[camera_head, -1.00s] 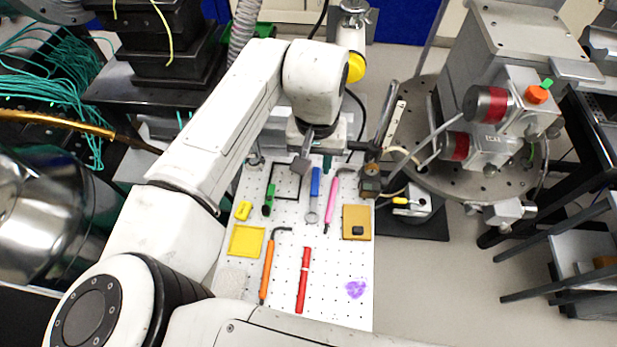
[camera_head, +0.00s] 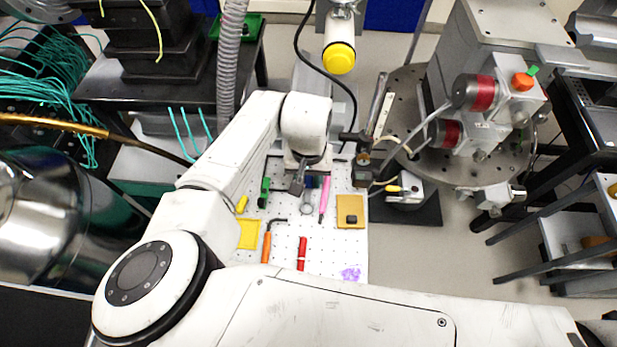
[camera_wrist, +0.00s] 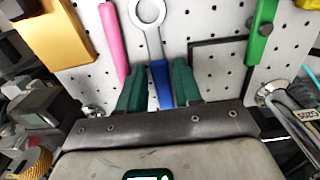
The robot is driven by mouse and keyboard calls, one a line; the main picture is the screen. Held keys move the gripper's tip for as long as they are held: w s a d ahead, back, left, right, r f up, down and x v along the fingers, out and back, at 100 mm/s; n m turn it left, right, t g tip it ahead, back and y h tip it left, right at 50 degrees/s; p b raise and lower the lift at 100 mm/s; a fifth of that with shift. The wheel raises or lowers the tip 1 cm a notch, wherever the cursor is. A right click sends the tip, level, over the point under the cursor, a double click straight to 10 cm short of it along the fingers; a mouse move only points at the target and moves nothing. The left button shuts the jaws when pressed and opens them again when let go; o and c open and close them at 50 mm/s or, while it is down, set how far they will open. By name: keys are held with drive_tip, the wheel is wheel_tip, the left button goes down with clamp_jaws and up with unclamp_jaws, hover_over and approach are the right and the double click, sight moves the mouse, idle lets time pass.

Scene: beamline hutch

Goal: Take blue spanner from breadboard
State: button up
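The blue spanner lies on the white perforated breadboard (camera_head: 336,255). In the wrist view the spanner's blue handle (camera_wrist: 163,92) points toward my palm, and its silver ring end points away. In the head view the spanner (camera_head: 307,208) shows mostly its ring, with a little blue beside my gripper. My gripper (camera_wrist: 160,66) has two green fingers, one on each side of the blue handle. It is open, with small gaps at the fingertips. In the head view my gripper (camera_head: 305,180) is over the board's far part, hiding most of the handle.
A pink tool (camera_head: 324,200) lies close right of the spanner. A green tool (camera_head: 264,190) and a black right-angle outline lie left. Orange (camera_head: 267,245) and red (camera_head: 302,252) tools lie nearer. A small block on an ochre pad (camera_head: 350,208) and a round turntable stand right.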

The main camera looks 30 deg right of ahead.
drive_tip(key=shift+c, duration=0.3)
clamp_jaws()
drive_tip(key=shift+r, duration=0.1)
